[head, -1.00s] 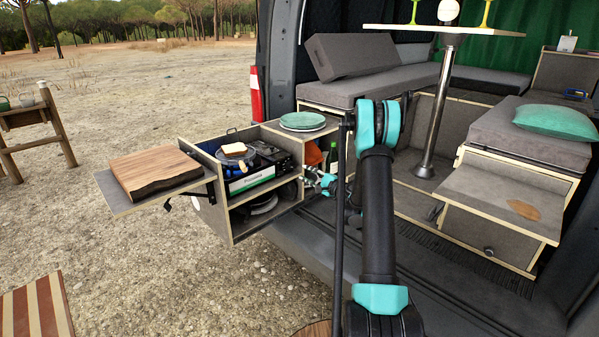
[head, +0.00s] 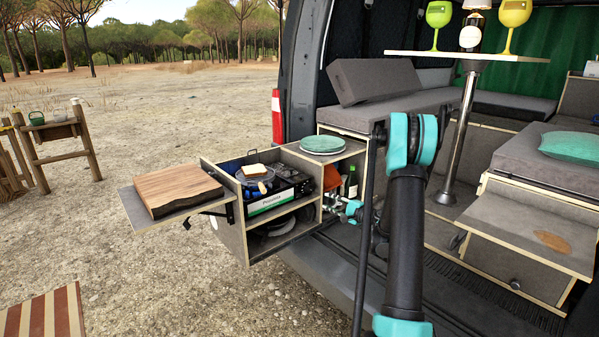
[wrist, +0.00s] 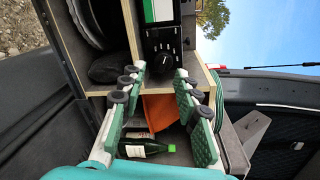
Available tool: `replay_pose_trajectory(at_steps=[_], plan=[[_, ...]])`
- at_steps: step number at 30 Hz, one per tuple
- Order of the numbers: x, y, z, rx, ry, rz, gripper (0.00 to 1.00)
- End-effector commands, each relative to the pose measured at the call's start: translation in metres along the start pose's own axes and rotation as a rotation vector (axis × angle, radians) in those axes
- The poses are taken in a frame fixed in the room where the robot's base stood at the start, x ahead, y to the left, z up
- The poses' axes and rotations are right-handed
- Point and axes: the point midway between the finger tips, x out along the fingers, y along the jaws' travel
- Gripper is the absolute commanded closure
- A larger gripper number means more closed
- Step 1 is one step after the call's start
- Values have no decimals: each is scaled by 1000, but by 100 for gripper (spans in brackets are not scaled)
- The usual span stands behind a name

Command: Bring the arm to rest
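My gripper (head: 340,204) is in front of the open end of the kitchen box at the van's rear, beside the bottle compartment. In the wrist view my gripper (wrist: 160,88) has its two green-padded fingers spread apart, with nothing held between them. A green bottle (head: 351,182) and an orange item (head: 331,177) stand in the compartment beyond it. In the wrist view the bottle (wrist: 146,149) and the orange item (wrist: 161,112) show behind the fingers. My arm stretches out from the lower middle of the head view.
The kitchen box (head: 234,234) holds a stove (head: 275,190) and a pan with bread (head: 254,171). A cutting board (head: 178,188) lies on its side shelf. Teal plates (head: 322,144) sit on top. A table (head: 470,56) with goblets stands inside the van. Open gravel lies left.

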Motion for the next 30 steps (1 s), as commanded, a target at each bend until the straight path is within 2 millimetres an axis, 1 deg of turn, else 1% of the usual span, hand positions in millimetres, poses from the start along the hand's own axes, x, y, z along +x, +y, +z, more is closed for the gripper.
replay_pose_trajectory(at_steps=[1,5,6,8,9,14,17,21,23,26,30], plan=[[-2,-1,18,-38,-5,42,68],[-11,3,57,-158,-12,166,68],[-15,5,68,-195,-15,204,68],[-22,9,85,-250,-20,260,68],[-28,12,96,-287,-24,297,68],[-57,27,137,-434,-42,448,68],[-79,38,160,-525,-54,539,68],[-116,56,188,-654,-74,669,68],[-133,64,198,-709,-84,724,68],[-163,78,214,-799,-101,816,68],[-209,99,231,-925,-124,946,68]])
